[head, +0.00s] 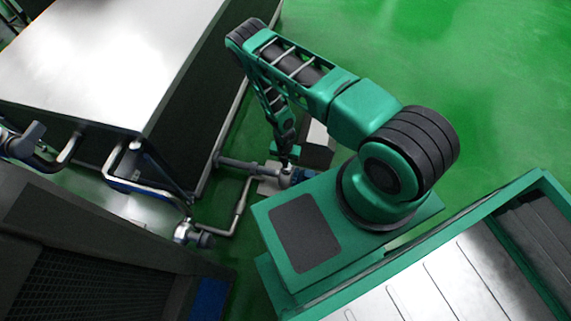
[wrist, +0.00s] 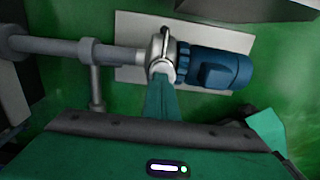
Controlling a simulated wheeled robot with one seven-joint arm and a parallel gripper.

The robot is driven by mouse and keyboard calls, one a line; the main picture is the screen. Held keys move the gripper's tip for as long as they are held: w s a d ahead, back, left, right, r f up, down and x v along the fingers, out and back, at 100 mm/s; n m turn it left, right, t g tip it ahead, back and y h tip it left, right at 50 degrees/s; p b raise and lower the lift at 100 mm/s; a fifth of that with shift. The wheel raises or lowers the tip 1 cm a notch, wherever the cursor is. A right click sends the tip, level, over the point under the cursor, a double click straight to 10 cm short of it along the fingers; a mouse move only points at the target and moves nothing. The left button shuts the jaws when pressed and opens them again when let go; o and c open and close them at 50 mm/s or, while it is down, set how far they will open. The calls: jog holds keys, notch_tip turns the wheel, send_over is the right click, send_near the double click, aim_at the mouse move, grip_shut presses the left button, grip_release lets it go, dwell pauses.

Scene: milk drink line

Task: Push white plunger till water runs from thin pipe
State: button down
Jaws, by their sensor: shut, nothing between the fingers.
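My gripper (wrist: 162,84) is shut and empty. In the wrist view its green fingers reach up to the silver pump head (wrist: 158,50), overlapping its lower edge; I cannot tell if they touch. In the head view my gripper (head: 285,158) is low beside the pump, partly hidden by my arm. A thin pipe (wrist: 97,85) branches down from a thicker grey pipe (wrist: 50,44) in the wrist view. A thin bent pipe also shows in the head view (head: 241,207). I cannot make out a white plunger or any running water.
A blue motor (wrist: 214,68) adjoins the pump head, on a pale base plate (wrist: 130,25). A dark machine (head: 90,260) is at lower left. Green floor (head: 480,70) is clear at upper right.

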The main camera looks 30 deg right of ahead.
notch_tip(320, 180, up, 13)
jog(key=shift+a, duration=0.2)
dwell(0.6)
